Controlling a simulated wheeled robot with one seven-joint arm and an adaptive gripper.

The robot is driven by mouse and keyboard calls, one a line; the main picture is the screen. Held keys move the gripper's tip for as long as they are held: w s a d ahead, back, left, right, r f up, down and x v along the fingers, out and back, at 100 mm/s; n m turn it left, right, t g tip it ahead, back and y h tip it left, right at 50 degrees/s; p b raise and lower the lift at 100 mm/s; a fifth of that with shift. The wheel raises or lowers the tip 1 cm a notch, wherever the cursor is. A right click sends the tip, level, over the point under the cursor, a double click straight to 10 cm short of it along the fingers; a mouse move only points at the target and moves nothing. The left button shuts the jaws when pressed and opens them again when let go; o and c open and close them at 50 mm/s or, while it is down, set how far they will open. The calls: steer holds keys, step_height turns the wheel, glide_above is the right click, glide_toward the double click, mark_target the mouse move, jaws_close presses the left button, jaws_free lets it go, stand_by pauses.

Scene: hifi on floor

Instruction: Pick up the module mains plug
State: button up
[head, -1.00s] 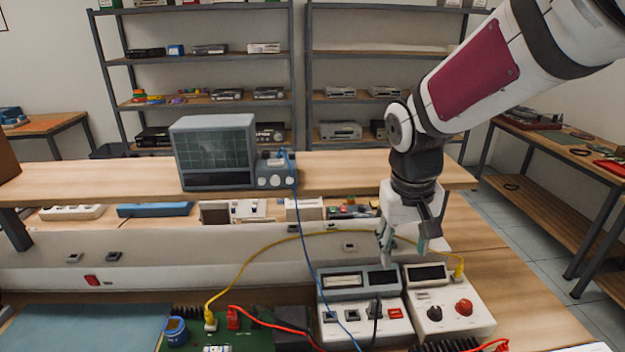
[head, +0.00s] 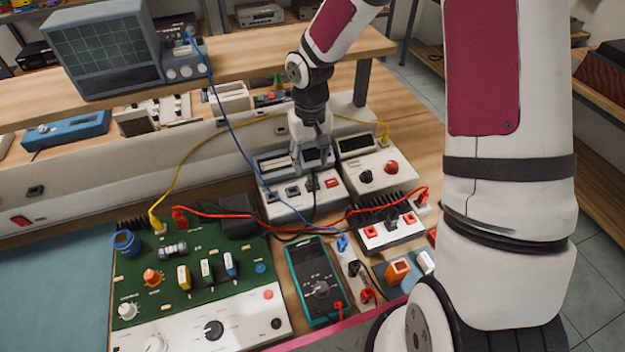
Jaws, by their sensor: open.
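A black plug (head: 313,182) with a black cord stands in the front panel of a white and grey socket unit (head: 290,208). It seems to be the module mains plug, though no label is legible. My gripper (head: 311,160) points down over the back of this unit, just above and behind the plug. It is open, with nothing visible between its fingers. The fingers are small in view, and I cannot tell whether they touch the unit. The black cord runs down from the plug towards the multimeter and the black block.
A white unit with a red knob (head: 391,167) stands close right of my gripper. Yellow (head: 205,140), blue and red leads cross the bench nearby. A green circuit board (head: 200,245), a multimeter (head: 315,272) and a black finned block (head: 388,212) stand in front. An oscilloscope (head: 100,45) sits on the shelf behind.

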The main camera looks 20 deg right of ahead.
mark_target(313, 175)
steer(key=shift+w+d+f+p, duration=0.1)
steer(key=shift+d+f+p, duration=0.1)
steer(key=shift+f, duration=1.6)
steer(key=shift+w+d+f+p, duration=0.1)
steer(key=shift+d+f+p, duration=0.1)
steer(key=shift+f, duration=1.6)
steer(key=shift+c, duration=0.6)
jaws_close()
